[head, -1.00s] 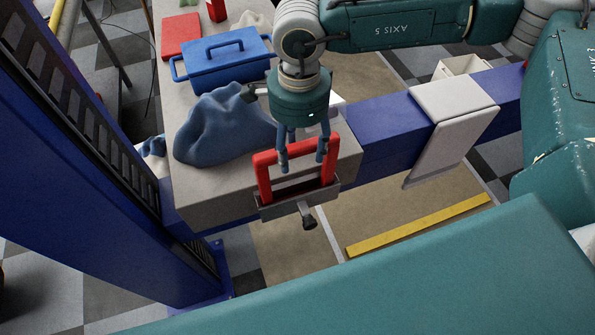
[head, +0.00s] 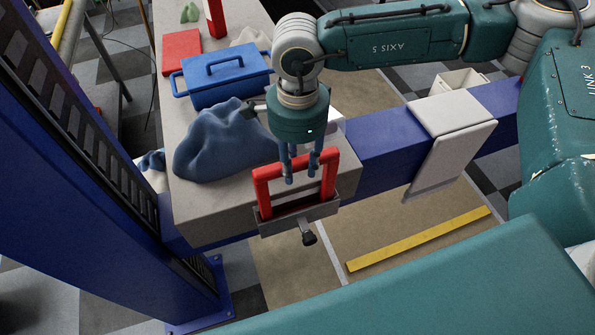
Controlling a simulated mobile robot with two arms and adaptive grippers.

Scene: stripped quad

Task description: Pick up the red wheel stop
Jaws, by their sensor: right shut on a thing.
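The red wheel stop (head: 263,194) is a red frame-shaped piece. It stands upright at the front edge of the pale bench, its lower ends at a grey metal bracket with a dark knob (head: 309,239). My right gripper (head: 301,175) comes down from above and is shut on the top bar of the red wheel stop. Its fingers hide part of that bar. I cannot tell whether the frame is lifted clear of the bracket. My left gripper is not in view.
A grey-blue cloth heap (head: 222,143) lies left of my right gripper, close to it. Behind it are a blue lidded box (head: 225,82) and a red block (head: 181,50). A blue beam (head: 385,150) with a white cover runs right. A yellow bar (head: 420,240) lies on the floor.

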